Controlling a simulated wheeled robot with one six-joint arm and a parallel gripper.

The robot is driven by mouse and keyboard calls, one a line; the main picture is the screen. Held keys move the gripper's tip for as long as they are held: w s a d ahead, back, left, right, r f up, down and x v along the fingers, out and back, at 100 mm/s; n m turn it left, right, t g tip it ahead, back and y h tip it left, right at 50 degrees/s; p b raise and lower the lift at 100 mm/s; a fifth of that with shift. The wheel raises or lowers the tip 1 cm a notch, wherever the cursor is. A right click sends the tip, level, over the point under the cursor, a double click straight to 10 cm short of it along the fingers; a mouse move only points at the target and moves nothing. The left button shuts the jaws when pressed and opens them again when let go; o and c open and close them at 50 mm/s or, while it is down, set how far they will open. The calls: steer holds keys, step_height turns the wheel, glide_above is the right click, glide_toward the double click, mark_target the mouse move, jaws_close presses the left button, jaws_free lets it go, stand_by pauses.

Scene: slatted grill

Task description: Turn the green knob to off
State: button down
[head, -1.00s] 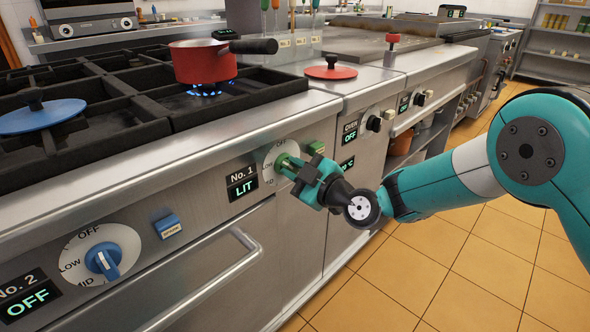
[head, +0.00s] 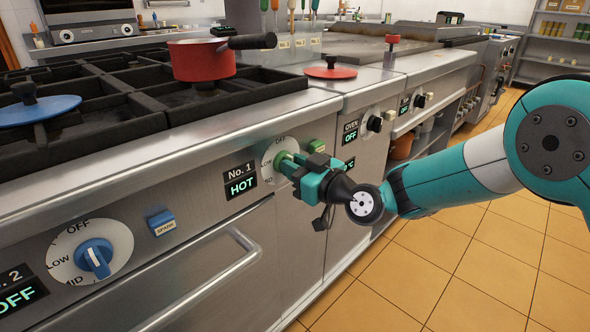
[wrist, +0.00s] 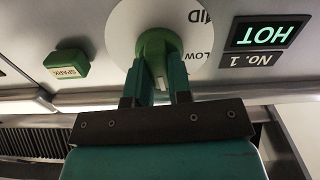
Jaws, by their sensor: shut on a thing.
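The green knob (head: 284,161) sits on a white dial (head: 272,172) on the stove front. My gripper (head: 296,168) is shut on the knob, with both fingers at its sides. The wrist view also shows the knob (wrist: 157,50) between the fingers, with MID and LOW on the dial. The No. 1 display (head: 241,182) reads HOT. No flame shows under the red pot (head: 202,60). The gripper hides part of the dial.
A green spark button (head: 317,146) is just right of the dial. The blue No. 2 knob (head: 94,259) and an oven handle (head: 215,280) are to the left and below. The tiled floor (head: 420,270) is clear.

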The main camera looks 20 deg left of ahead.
steer(key=shift+f+m, duration=0.1)
steer(key=shift+m, duration=0.6)
steer(key=c, duration=1)
jaws_free()
steer(key=shift+c, duration=0.2)
steer(key=b+v, duration=0.3)
steer(key=v, duration=1.4)
steer(key=shift+d+b, duration=0.2)
steer(key=shift+b, duration=0.1)
steer(key=shift+s, duration=0.15)
